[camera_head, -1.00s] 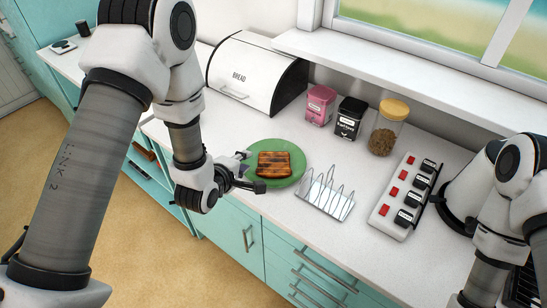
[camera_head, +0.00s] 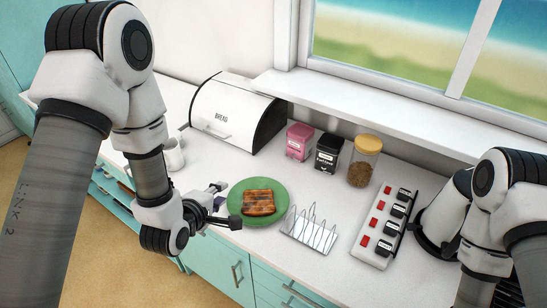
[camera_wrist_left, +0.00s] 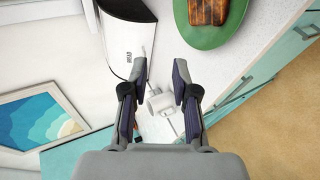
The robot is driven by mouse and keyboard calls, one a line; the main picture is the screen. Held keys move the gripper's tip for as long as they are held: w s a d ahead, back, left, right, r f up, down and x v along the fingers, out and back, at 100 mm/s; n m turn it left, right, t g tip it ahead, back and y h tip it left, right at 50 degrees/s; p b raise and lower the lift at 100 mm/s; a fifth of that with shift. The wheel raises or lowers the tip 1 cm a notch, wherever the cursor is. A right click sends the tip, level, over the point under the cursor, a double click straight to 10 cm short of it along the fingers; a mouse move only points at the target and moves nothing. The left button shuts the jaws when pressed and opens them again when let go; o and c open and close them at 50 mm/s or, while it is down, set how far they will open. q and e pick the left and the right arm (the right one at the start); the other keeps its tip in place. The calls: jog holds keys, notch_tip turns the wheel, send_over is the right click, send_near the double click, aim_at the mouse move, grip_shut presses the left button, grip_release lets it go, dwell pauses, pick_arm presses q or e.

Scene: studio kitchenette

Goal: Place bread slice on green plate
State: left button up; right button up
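The browned bread slice (camera_head: 258,202) lies flat on the green plate (camera_head: 278,190) on the white counter. Both also show at the top of the left wrist view, the slice (camera_wrist_left: 208,10) and the plate (camera_wrist_left: 205,38) partly cut off by the frame. My left gripper (camera_head: 228,205) is at the plate's left side in the head view, its fingers apart. In the left wrist view the fingers (camera_wrist_left: 160,68) are open with nothing held between them.
An empty wire toast rack (camera_head: 310,232) stands right of the plate. Behind are a white bread bin (camera_head: 225,112), a pink tin (camera_head: 299,141), a black tin (camera_head: 327,152) and a jar (camera_head: 363,162). A switch panel (camera_head: 383,225) sits right; a white mug (camera_head: 172,157) stands left.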

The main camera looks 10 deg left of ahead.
pick_arm(q)
jog(key=s+f+m+g+b, duration=0.1)
jog(key=s+f+g+b, duration=0.4)
jog(key=f, duration=0.7)
jog(key=s+f+m+b, duration=0.1)
jog(key=s+f+b, duration=0.35)
jog(key=f, duration=0.75)
jog(key=s+f+m+g, duration=0.3)
jog(key=s+f+m, duration=0.1)
jog(key=s+m, duration=0.3)
jog(key=s+f+m+g+y, duration=0.1)
jog(key=s+f+m+g, duration=0.3)
jog(key=s+m, duration=0.3)
jog(key=shift+s+a+m, duration=0.3)
jog(key=shift+s+a, duration=0.15)
jog(key=shift+s, duration=0.55)
